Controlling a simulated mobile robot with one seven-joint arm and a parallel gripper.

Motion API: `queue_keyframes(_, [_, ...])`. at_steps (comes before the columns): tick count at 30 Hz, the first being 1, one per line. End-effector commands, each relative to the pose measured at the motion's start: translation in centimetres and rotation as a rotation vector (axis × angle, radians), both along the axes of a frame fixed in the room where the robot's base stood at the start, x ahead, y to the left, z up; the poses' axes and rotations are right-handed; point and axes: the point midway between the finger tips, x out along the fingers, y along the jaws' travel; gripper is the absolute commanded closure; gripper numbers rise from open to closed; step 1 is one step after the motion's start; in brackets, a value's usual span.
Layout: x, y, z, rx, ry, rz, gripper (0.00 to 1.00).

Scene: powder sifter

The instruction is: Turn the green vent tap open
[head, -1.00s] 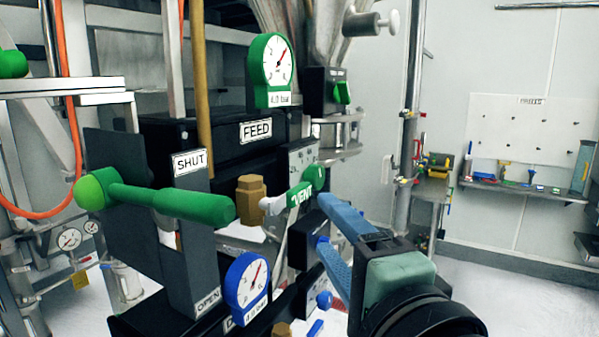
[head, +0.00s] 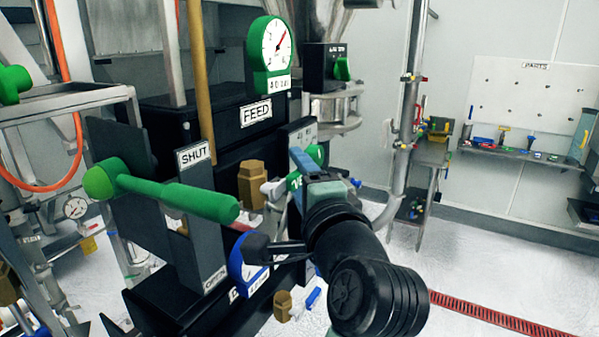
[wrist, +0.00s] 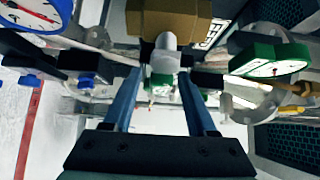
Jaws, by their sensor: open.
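The green vent tap (head: 318,154) sits right of the brass hex fitting (head: 251,185). In the head view its green end shows above my gripper and part of its lettered sleeve shows left of it; the rest is hidden. My gripper (head: 298,163) is open at the tap, its blue fingers partly covering it. In the wrist view the two blue fingers of my gripper (wrist: 158,80) stand apart. A pale cylinder (wrist: 163,58) below a brass block lies between or just beyond the fingertips; I cannot tell whether they touch it.
A big green lever (head: 180,198) juts out at the left beside a plate marked SHUT and OPEN. A green gauge (head: 270,47) stands above the FEED label. A blue gauge (head: 240,265) is below, partly covered. Open floor lies at the right.

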Motion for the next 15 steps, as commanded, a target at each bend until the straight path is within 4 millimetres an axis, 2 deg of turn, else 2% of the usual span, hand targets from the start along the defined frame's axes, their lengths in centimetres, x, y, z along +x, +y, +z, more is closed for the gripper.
queue_keyframes(2, [-0.01,0.00,-0.01,0.000,0.000,0.000,0.43])
queue_keyframes(3, [-0.02,-0.01,0.00,0.000,0.000,0.000,0.46])
queue_keyframes(12, [-0.03,-0.03,-0.01,0.000,0.000,0.000,1.00])
queue_keyframes(15, [-0.04,-0.03,-0.01,0.000,0.000,0.000,1.00])
